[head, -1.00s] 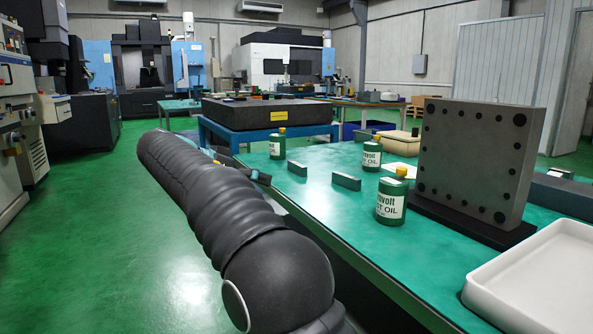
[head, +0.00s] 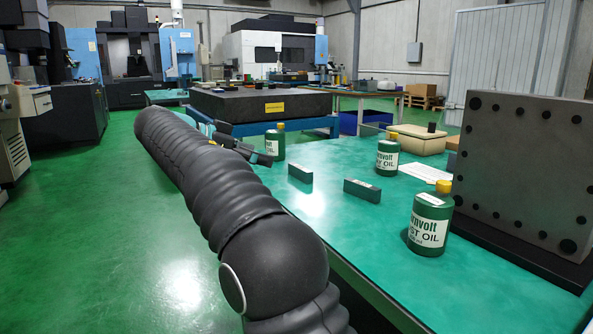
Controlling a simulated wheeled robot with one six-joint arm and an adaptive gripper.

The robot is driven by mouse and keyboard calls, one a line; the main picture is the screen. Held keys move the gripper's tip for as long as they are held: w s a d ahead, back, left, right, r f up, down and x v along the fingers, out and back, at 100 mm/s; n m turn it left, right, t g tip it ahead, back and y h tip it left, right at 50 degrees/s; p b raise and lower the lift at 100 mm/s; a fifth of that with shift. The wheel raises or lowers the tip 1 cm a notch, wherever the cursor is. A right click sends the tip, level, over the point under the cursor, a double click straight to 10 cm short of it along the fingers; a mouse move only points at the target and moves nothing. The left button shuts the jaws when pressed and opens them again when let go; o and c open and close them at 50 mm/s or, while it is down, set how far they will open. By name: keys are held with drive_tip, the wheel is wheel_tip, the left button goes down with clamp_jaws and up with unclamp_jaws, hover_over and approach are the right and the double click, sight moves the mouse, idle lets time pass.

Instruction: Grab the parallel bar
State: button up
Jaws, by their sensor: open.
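Two small dark grey bars lie on the green table top (head: 330,222). One bar (head: 300,173) is on the left and the other bar (head: 362,190) is nearer and to the right; they look alike, and I cannot tell which is the parallel bar. My gripper (head: 262,144) is open at the table's left edge, left of and beyond the left bar, and touches neither. My own arm hides part of it.
Green oil bottles stand behind the bars (head: 275,143), (head: 387,156) and nearer on the right (head: 430,222). A large grey plate with holes (head: 520,165) stands at the right. A beige box (head: 415,138) is at the back. The table between the bars is clear.

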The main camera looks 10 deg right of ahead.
sight(297, 168)
drive_tip(key=x, duration=0.7)
drive_tip(key=shift+f+b, duration=0.2)
drive_tip(key=shift+b, duration=0.2)
drive_tip(key=shift+f+b+x, duration=0.25)
drive_tip(key=shift+b+x, duration=0.05)
drive_tip(key=shift+x, duration=2.35)
drive_tip(key=shift+s+a, duration=0.1)
drive_tip(key=shift+a, duration=0.05)
drive_tip(key=c, duration=1)
drive_tip(key=shift+c, duration=0.8)
drive_tip(key=shift+r, duration=0.15)
